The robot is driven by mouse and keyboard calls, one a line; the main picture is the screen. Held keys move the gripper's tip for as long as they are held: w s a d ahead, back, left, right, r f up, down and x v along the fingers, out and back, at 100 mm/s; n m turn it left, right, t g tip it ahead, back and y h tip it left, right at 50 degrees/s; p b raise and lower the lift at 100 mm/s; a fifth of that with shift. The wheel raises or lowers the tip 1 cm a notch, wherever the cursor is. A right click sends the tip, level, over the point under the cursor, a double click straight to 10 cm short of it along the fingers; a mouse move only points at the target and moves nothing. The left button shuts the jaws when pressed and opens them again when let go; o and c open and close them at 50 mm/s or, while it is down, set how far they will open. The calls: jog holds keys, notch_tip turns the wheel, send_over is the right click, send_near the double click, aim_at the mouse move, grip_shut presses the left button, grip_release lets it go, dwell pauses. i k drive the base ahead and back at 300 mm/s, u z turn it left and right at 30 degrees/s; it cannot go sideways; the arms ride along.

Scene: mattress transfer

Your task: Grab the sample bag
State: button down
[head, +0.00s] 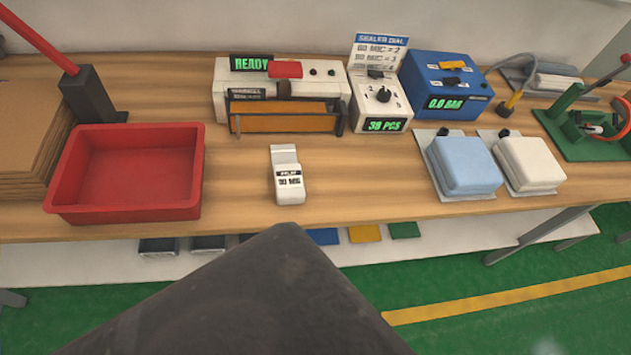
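A small white bag with a pale flap at its top and a dark printed label, the likely sample bag (290,188), lies on the wooden bench (340,190) near its front edge. The label seems to read "90 MIC", with the small line above it unclear. The bag lies apart from the things around it. A large dark part of my own arm fills the bottom middle of the view, in front of the bench. My gripper's fingers do not show, and nothing is seen touching the bag.
An empty red tray (125,214) stands left of the bag. Blue (465,165) and white (530,163) packs lie right. Bench around the bag is clear.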

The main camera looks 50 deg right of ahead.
aim_at(288, 177)
jog(key=u, duration=0.05)
jog(key=k, duration=1.7)
jog(key=z, duration=0.55)
jog(key=i, duration=1)
jog(key=u, duration=0.05)
